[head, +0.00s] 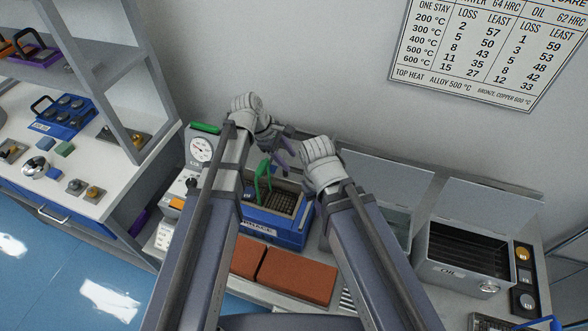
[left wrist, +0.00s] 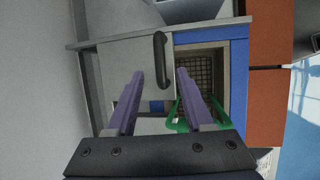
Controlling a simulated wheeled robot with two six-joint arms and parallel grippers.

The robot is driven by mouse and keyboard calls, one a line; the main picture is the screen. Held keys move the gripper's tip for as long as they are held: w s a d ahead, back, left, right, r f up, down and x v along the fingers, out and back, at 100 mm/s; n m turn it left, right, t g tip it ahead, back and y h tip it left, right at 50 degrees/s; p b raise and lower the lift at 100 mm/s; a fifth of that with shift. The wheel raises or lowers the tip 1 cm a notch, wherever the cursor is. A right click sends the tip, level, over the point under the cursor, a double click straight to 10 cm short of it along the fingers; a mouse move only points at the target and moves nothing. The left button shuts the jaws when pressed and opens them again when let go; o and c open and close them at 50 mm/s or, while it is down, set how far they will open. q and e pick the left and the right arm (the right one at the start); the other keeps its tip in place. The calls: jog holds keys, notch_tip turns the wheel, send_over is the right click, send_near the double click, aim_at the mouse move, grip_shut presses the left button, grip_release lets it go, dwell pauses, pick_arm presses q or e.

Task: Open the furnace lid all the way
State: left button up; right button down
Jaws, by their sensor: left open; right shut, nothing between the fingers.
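The blue furnace (head: 262,224) stands on the bench, its chamber partly uncovered with a dark grid inside. In the left wrist view the furnace (left wrist: 238,72) shows its blue rim beside the grey lid (left wrist: 118,62). The lid has a black handle (left wrist: 160,50) near its chamber-side edge. A green wire handle (head: 263,180) stands at the chamber. My left gripper (head: 285,147) is open above the furnace; its purple fingers (left wrist: 161,76) point at the handle, one to each side. Whether they touch it is unclear. My right gripper (head: 320,165) is shut and empty, right of the furnace, fingers mostly hidden.
A dial gauge (head: 201,149) stands left of the furnace. Orange-brown bricks (head: 297,275) lie in front. A grey oil tank (head: 465,254) with a raised lid stands at the right. A wall chart (head: 480,50) hangs behind. A shelf post (head: 110,80) rises on the left.

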aim_at(296, 169)
pick_arm(q)
jog(key=b+x, duration=0.3)
jog(key=x, duration=0.2)
jog(key=shift+b, duration=0.35)
grip_shut()
dwell(1.1)
